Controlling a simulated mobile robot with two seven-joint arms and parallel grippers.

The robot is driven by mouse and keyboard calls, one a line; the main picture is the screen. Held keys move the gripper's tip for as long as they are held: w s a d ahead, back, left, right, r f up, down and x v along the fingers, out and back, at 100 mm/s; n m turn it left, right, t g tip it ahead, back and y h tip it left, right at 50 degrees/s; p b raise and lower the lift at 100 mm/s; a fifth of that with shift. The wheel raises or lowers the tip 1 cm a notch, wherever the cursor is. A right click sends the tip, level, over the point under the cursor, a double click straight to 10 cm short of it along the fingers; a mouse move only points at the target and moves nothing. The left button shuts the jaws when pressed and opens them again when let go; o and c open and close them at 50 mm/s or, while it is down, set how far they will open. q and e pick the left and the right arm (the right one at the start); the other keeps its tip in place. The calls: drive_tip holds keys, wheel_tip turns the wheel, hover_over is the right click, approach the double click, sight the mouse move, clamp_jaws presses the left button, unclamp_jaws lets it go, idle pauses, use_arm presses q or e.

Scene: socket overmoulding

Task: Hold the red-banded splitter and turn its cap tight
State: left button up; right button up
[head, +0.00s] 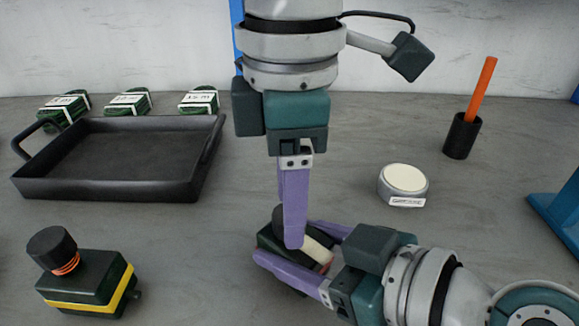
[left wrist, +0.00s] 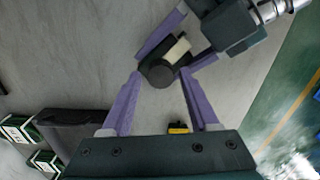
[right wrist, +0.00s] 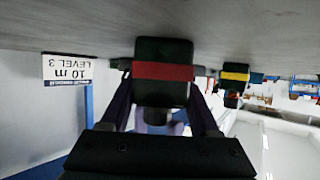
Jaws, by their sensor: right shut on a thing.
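The red-banded splitter (head: 268,241) is a dark block with a pale label on one side, partly hidden in the head view by my left fingers. Its red band (right wrist: 162,72) shows clearly in the right wrist view. My right gripper (head: 287,240) comes in from the right and is shut on the splitter's body, a finger on each side. The black round cap (left wrist: 160,74) faces my left gripper. My left gripper (left wrist: 161,72) points down from above, its purple fingers apart on either side of the cap without visibly pressing on it. How tight the cap is cannot be seen.
A yellow-banded splitter (head: 88,288) with orange thread under its cap stands front left. A black tray (head: 110,190) is back left, several labelled green bundles (head: 130,102) behind it. A pale-topped round device (head: 403,183) and a black cup (head: 462,136) with an orange stick stand right.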

use_arm(q)
drive_tip(key=shift+o, duration=0.7)
use_arm(e)
drive_tip(key=shift+r, duration=0.1)
use_arm(q)
wheel_tip(320, 180, up, 12)
use_arm(e)
drive_tip(key=o, duration=1.5)
